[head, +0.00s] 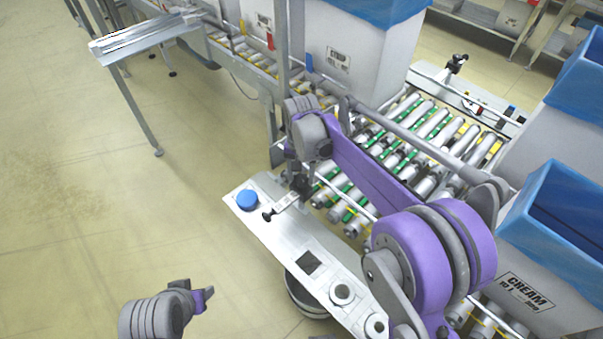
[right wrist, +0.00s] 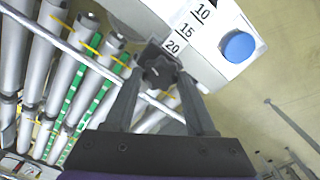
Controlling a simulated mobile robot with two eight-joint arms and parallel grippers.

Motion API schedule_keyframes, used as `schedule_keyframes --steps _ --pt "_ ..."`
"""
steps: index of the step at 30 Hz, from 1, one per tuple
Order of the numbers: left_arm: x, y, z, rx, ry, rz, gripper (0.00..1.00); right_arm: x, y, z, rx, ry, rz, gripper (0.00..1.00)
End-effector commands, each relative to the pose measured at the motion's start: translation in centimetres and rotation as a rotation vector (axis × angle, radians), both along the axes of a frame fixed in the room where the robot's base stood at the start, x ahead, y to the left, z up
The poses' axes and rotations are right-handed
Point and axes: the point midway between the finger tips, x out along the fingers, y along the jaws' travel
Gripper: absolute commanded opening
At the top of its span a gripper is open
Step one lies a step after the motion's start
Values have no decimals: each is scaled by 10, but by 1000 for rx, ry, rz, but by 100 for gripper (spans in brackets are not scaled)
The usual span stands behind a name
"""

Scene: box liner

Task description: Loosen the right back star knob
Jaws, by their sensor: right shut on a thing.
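The dark star knob (right wrist: 158,74) shows at the top centre of the right wrist view, next to a ruler scale marked 10, 15 and 20. My right gripper (right wrist: 163,80) is shut on this knob, with one finger on each side of it. In the head view my right gripper (head: 300,186) is at the near end of the roller conveyor, and the arm partly hides the knob there. Part of my left arm with a purple end piece (head: 203,298) shows at the bottom left, over the floor, away from the panel; its finger opening cannot be made out.
A light panel (head: 265,232) with a blue button (head: 247,199) lies beside the conveyor rollers (head: 415,125). A small black handle (head: 268,215) sits on the panel. Blue-lined boxes (head: 545,262) stand at the right.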

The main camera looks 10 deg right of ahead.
Motion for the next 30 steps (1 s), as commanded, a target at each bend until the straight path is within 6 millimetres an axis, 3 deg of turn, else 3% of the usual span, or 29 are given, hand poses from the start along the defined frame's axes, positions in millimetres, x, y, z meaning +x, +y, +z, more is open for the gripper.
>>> schedule_keyframes --steps 30 --pt "0 0 2 0 -1 0 50 0 1 0 0 -1 965 0"
